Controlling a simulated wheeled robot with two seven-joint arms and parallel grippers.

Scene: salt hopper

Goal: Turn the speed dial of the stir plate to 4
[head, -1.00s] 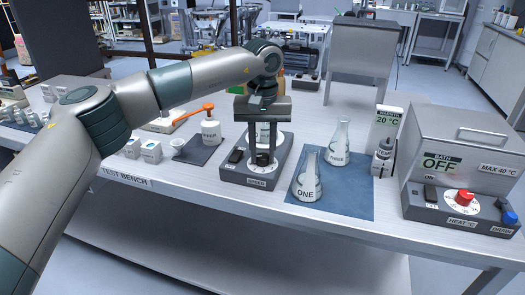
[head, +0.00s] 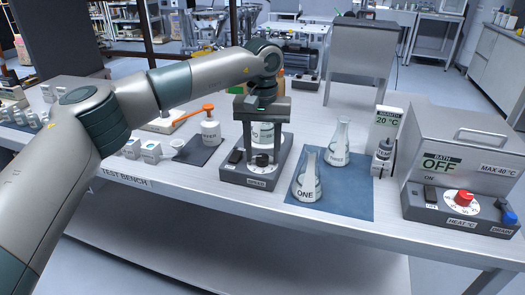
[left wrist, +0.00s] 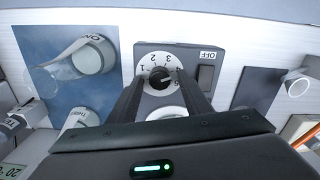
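The stir plate (head: 228,176) is a dark grey box on the bench, with a white-faced speed dial and a black knob (left wrist: 159,77) on its front. The dial also shows in the head view (head: 262,161). Numbers run around the dial; the knob's light mark points right, toward the 4 side, but its exact setting is too small to tell. My left gripper (head: 262,152) points down over the dial. In the left wrist view its fingers (left wrist: 160,88) stand apart on both sides of the knob, with gaps visible. My right gripper is not in view.
A switch (left wrist: 206,77) labelled OFF sits beside the dial. Flasks ONE (head: 307,182) and THREE (head: 339,146) stand on a blue mat (head: 345,197) to the right. The water bath (head: 465,150) is farther right.

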